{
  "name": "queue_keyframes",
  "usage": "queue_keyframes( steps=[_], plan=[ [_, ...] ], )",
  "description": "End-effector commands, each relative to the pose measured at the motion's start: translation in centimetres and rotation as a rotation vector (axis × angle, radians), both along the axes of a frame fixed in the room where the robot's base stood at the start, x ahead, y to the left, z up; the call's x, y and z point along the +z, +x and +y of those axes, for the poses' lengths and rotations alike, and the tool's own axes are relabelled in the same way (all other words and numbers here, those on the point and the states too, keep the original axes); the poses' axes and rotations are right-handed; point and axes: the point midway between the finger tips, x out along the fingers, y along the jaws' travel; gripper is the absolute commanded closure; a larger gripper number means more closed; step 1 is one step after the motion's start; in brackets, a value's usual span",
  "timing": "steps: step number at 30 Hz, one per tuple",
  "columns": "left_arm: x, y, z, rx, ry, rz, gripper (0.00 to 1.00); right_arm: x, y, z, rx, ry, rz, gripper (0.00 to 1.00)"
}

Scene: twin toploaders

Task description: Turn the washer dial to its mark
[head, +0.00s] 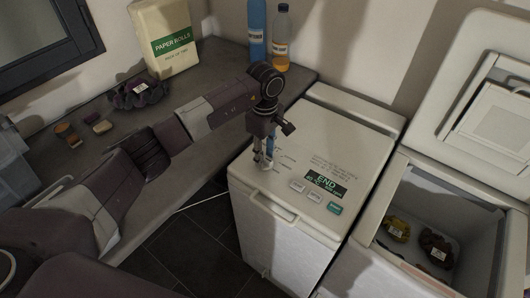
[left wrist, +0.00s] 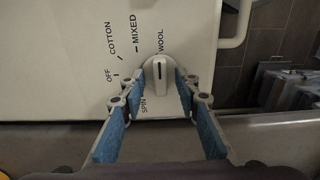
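The left toploader (head: 340,139) has its lid closed, and its display (head: 325,183) reads END. Its white dial (left wrist: 152,92) shows in the left wrist view with a dark line running up and down the picture. Printed around it are OFF, COTTON, MIXED, WOOL and SPIN; no separate target mark is clear. My left gripper (head: 263,162) points down at the front left of the top panel. In the left wrist view its blue fingers (left wrist: 161,86) stand on both sides of the dial, very close; contact is unclear. My right gripper is not in view.
The right toploader (head: 368,240) is open, with yellow and dark bundles inside. A grey counter (head: 215,150) at left holds a paper rolls pack (head: 168,45), a dark bundle (head: 138,93), a blue bottle (head: 256,30) and an orange bottle (head: 281,45). Several buttons lie right of the gripper.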

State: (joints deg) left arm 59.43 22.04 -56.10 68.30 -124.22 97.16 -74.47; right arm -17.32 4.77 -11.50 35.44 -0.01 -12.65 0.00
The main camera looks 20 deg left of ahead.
Motion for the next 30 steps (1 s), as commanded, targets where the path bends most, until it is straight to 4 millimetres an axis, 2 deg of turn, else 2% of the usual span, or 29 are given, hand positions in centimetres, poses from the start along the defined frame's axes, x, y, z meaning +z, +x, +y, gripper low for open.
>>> queue_keyframes(
  steps=[7,15,23,30],
  plan=[
    [-0.13,-0.02,-0.02,0.000,-0.001,0.000,0.71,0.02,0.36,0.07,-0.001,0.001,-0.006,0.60],
    [-0.10,-0.01,-0.04,0.000,-0.001,0.000,1.00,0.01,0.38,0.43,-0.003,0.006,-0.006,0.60],
    [-0.11,0.01,-0.03,0.007,-0.001,-0.001,1.00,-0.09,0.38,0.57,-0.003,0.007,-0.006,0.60],
    [-0.25,0.02,-0.03,0.083,-0.001,-0.001,1.00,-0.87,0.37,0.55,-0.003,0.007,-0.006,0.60]
  ],
)
